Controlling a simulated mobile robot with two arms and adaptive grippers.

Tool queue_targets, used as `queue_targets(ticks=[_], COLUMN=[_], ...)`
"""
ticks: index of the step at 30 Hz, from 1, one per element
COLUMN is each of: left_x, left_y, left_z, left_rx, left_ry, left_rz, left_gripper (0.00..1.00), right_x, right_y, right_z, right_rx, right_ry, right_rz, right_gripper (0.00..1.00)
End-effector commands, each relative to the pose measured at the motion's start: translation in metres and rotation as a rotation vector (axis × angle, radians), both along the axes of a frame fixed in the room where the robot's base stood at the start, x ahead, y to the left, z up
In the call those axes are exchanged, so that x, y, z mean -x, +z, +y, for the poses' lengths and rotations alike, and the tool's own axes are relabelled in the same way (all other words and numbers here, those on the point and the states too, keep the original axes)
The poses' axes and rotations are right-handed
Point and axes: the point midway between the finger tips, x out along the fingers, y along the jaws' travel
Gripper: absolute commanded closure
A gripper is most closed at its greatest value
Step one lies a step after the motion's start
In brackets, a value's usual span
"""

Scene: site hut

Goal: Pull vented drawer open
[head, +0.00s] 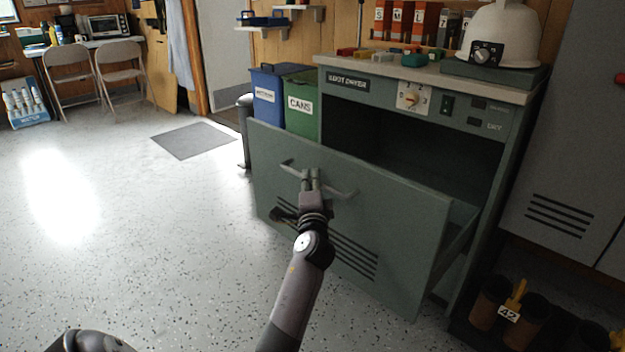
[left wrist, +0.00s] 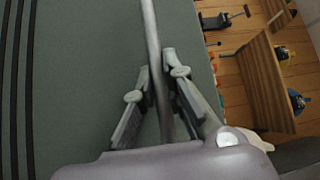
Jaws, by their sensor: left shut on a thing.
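The vented drawer (head: 400,215) is the green front panel of the boot dryer cabinet (head: 365,103), with dark vent slots low on it. It stands pulled out from the cabinet, with a dark cavity showing behind its top edge. My left gripper (head: 311,178) is at the bar handle (head: 342,194) on the drawer front. In the left wrist view the handle bar (left wrist: 153,50) runs between the two fingers (left wrist: 156,88), which are shut on it. The drawer's inside is mostly hidden by its front. My right gripper does not show.
Blue and green bins (head: 303,104) stand left of the cabinet. A white hard hat (head: 503,35) and colored blocks are on the cabinet top. Boots (head: 490,303) stand at the lower right. The speckled floor (head: 150,240) left of the drawer is clear.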

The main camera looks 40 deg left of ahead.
Motion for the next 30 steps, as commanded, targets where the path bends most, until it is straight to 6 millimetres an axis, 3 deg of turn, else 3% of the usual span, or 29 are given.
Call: queue_targets(ticks=[4, 5, 14, 23, 30], left_x=[0.0, 0.0, 0.0, 0.001, 0.025], left_y=[-0.002, -0.002, -0.001, -0.001, -0.007], left_z=[0.0, 0.0, 0.0, -0.001, -0.023], left_rx=[0.005, 0.005, 0.002, 0.001, 0.003], left_ry=[0.001, 0.001, 0.001, 0.0, -0.003], left_rz=[0.0, 0.0, 0.001, 0.001, 0.002], left_gripper=[1.0, 0.88, 0.69, 0.69, 0.69], right_x=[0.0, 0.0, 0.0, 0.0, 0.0], right_y=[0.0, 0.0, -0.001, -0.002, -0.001], right_z=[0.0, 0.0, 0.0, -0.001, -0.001], right_rx=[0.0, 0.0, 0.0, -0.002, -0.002], right_ry=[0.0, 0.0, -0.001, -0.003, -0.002], right_rz=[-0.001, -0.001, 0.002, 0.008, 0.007], right_gripper=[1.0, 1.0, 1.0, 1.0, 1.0])
